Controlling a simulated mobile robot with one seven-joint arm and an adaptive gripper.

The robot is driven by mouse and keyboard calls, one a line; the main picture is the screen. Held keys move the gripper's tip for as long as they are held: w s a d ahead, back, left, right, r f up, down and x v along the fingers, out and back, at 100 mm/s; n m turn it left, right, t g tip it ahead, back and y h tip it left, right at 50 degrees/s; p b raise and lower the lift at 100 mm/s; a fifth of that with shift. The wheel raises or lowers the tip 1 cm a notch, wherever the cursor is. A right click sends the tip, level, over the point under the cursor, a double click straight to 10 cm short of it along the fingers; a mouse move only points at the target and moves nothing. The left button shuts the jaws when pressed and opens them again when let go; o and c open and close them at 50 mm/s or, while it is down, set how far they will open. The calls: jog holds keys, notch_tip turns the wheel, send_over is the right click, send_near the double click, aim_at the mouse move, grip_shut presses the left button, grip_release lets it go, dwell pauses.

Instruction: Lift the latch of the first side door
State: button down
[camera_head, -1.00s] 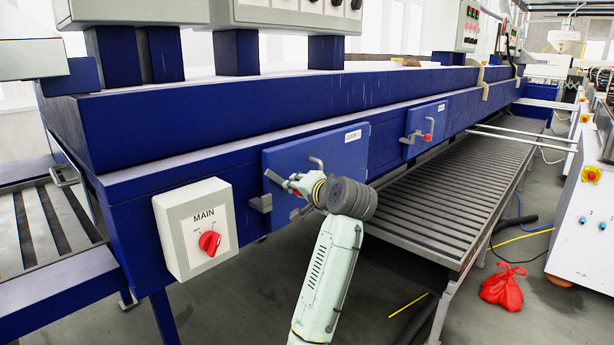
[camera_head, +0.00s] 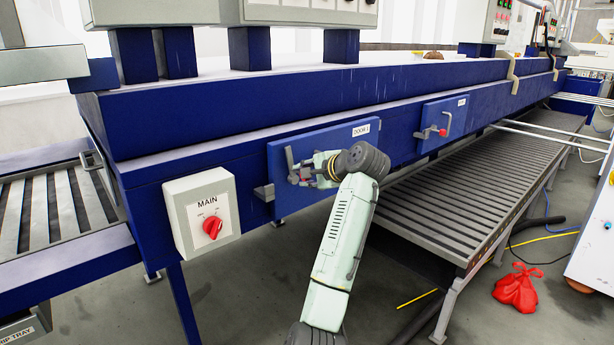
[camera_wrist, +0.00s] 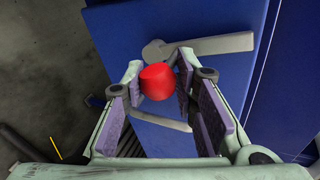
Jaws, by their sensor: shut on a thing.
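The first side door (camera_head: 308,143) is a blue panel labelled DOOR 1 on the machine's side. Its grey latch lever (camera_head: 289,160) stands near the door's left edge, roughly upright. In the wrist view the lever (camera_wrist: 215,45) runs right from a round pivot, against the blue door (camera_wrist: 218,18). The latch's red knob (camera_wrist: 157,82) sits between my fingertips. My gripper (camera_wrist: 158,72) is shut on this knob. In the head view my gripper (camera_head: 300,173) is in front of the door's left half; my wrist hides part of the door.
A grey catch bracket (camera_head: 265,192) sticks out at the door's lower left. The MAIN switch box (camera_head: 201,207) stands left of it. A second door (camera_head: 445,118) with a red-knobbed latch is farther right. A slatted conveyor (camera_head: 470,155) runs below. A red bag (camera_head: 518,290) lies on the floor.

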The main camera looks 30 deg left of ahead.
jog(key=shift+f, duration=0.25)
dwell(0.3)
jog(key=c, duration=1.3)
grip_release()
jog(key=shift+w+a, duration=0.1)
jog(key=shift+r, duration=0.1)
jog(key=v, duration=1.2)
jog(key=shift+w+r, duration=0.1)
